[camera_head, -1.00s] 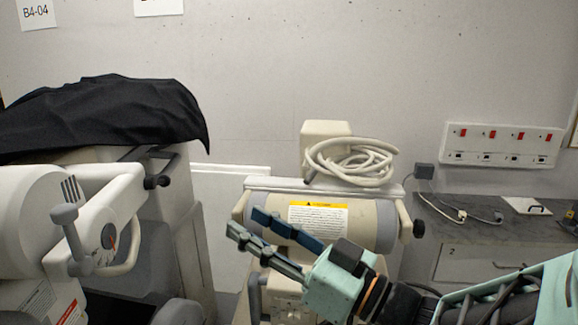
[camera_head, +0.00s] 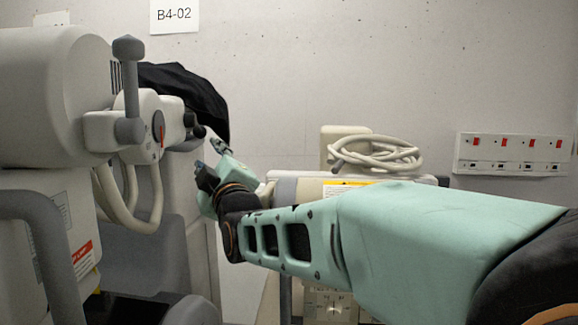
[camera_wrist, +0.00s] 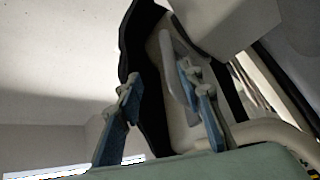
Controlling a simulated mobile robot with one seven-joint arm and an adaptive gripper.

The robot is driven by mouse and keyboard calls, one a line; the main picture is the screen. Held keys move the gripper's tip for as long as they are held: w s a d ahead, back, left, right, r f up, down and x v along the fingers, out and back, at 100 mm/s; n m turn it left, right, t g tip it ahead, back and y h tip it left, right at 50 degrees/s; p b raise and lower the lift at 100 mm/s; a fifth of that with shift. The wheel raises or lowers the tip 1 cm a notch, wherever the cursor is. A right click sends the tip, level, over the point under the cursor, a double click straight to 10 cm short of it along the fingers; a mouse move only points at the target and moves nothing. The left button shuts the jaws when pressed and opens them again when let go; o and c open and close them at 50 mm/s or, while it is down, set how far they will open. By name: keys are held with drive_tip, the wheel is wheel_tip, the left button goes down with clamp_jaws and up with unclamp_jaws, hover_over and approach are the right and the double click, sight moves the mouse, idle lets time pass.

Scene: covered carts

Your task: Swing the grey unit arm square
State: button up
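The pale grey unit (camera_head: 50,100) fills the left of the head view. Its arm (camera_head: 101,132) carries a grey T-shaped handle (camera_head: 130,90), a dial with a red pointer (camera_head: 158,127) and a dark knob at its right end. My gripper (camera_head: 209,160) is just right of the arm and beyond it, seemingly apart from it. In the wrist view my gripper (camera_wrist: 165,98) has its two blue fingers spread. A grey bar (camera_wrist: 178,70) shows between and beyond the fingers; I cannot tell whether they touch it. No grip on anything is visible.
A black cover (camera_head: 185,88) drapes over a cart behind the unit. A second cart with a coiled pale hose (camera_head: 375,155) stands behind my arm. A wall socket panel (camera_head: 513,153) is at the right. A grey tube rail (camera_head: 45,225) is at the lower left.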

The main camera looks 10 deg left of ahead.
sight(195, 143)
drive_tip(key=x, duration=0.7)
drive_tip(key=a+p+x, duration=0.1)
drive_tip(key=x, duration=0.3)
drive_tip(key=shift+s+a+f, duration=0.15)
drive_tip(key=shift+a+f, duration=0.15)
clamp_jaws()
